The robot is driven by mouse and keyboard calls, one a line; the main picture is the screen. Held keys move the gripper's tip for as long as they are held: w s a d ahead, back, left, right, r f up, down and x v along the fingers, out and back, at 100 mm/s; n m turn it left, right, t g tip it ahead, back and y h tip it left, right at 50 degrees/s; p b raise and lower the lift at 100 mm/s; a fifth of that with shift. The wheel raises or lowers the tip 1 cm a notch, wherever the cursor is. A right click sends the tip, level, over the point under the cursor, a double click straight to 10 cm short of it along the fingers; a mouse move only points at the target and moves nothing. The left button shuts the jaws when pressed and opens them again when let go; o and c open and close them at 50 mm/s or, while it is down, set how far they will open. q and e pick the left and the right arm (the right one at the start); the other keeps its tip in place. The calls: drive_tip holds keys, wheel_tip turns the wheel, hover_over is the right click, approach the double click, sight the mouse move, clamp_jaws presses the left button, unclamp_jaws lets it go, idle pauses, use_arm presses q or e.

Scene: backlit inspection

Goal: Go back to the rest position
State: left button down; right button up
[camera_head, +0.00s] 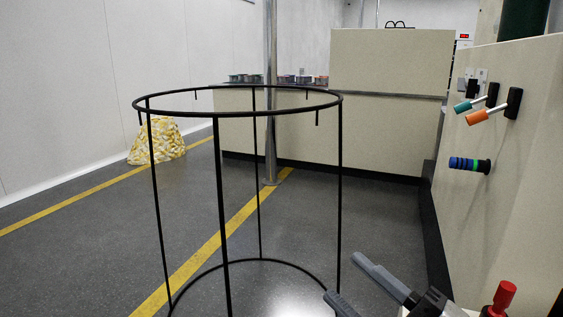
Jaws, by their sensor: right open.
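My right gripper (344,277) shows at the bottom right of the head view. Its two grey fingers are apart, with only floor seen between them, and it looks empty. The fingers point up and to the left, just right of the black wire frame's lower part in the picture. Part of my right arm shows at the lower right edge. My left gripper is not in view.
A black round wire frame (220,200) stands on the dark floor in front. A metal pole (270,130) and a beige counter (390,135) are behind it. A beige panel (520,200) with coloured handles is close on the right. A yellowish bag or pile (158,143) sits far left.

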drive_tip(key=s+a+f+m+h, duration=0.3)
drive_tip(key=f+m, duration=0.5)
drive_tip(key=m, duration=1.2)
use_arm(q)
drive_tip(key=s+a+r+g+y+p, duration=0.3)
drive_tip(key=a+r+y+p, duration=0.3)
drive_tip(key=p, duration=2.5)
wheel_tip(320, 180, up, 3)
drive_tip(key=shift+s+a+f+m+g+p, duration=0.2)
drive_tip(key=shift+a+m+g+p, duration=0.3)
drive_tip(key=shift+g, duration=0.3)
use_arm(e)
drive_tip(key=s+d+r+g+h, duration=0.4)
drive_tip(key=d+r+g+h, duration=0.1)
drive_tip(key=d+r+h, duration=0.2)
drive_tip(key=shift+d+r+n, duration=0.3)
drive_tip(key=shift+r+n, duration=0.1)
drive_tip(key=shift+r, duration=0.4)
